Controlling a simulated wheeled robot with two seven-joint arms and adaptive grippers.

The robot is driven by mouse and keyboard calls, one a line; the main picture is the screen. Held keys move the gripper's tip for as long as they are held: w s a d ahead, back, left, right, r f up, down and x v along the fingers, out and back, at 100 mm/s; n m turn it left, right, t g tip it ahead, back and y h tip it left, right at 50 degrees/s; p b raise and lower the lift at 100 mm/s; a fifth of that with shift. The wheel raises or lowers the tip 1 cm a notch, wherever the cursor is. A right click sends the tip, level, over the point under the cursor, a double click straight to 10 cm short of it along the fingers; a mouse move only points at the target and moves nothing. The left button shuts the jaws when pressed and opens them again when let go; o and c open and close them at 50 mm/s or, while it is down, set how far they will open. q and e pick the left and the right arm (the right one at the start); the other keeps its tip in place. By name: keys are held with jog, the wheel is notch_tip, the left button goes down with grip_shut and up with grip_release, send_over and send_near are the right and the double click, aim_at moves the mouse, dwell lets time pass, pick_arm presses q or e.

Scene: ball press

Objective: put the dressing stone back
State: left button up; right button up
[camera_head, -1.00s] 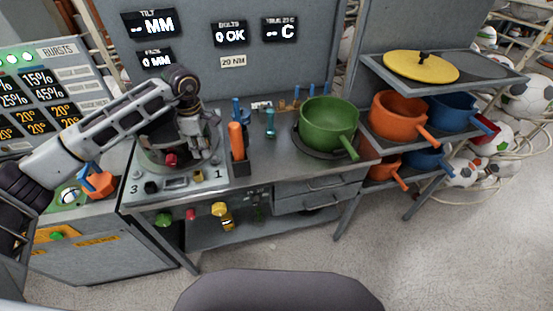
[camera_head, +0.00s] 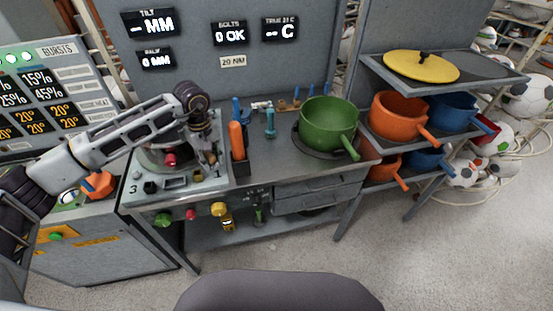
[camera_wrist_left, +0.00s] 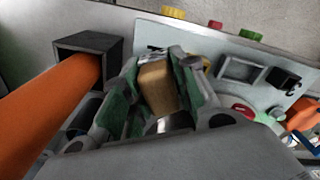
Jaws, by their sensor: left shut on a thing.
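My left gripper (camera_head: 213,160) is over the right front part of the press's grey base, next to the number 1. In the left wrist view its green-padded fingers (camera_wrist_left: 158,62) are shut on a tan block, the dressing stone (camera_wrist_left: 160,88), gripped between them. In the head view the stone is hidden or too small to make out. My right gripper is not in view.
An orange-handled tool (camera_head: 236,138) stands in a dark square holder (camera_wrist_left: 93,45) close beside my left gripper. The base front has an open square frame (camera_wrist_left: 241,72) and a red knob (camera_head: 170,160). A green pot (camera_head: 328,122) stands further right.

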pick_arm(q)
jog(key=m, duration=0.1)
jog(key=f+m, duration=0.1)
jog(key=m, duration=0.1)
jog(key=s+d+f+m, duration=0.1)
jog(key=m, duration=0.1)
jog(key=shift+s+d+f+m, duration=0.15)
jog(key=shift+d+f+m, duration=0.15)
jog(key=shift+m, duration=0.6)
jog(key=shift+s+d+f+m, duration=0.15)
jog(key=shift+f+m, duration=0.25)
jog(key=shift+m, duration=0.5)
jog(key=shift+f+m, duration=0.1)
jog(key=shift+m, duration=0.2)
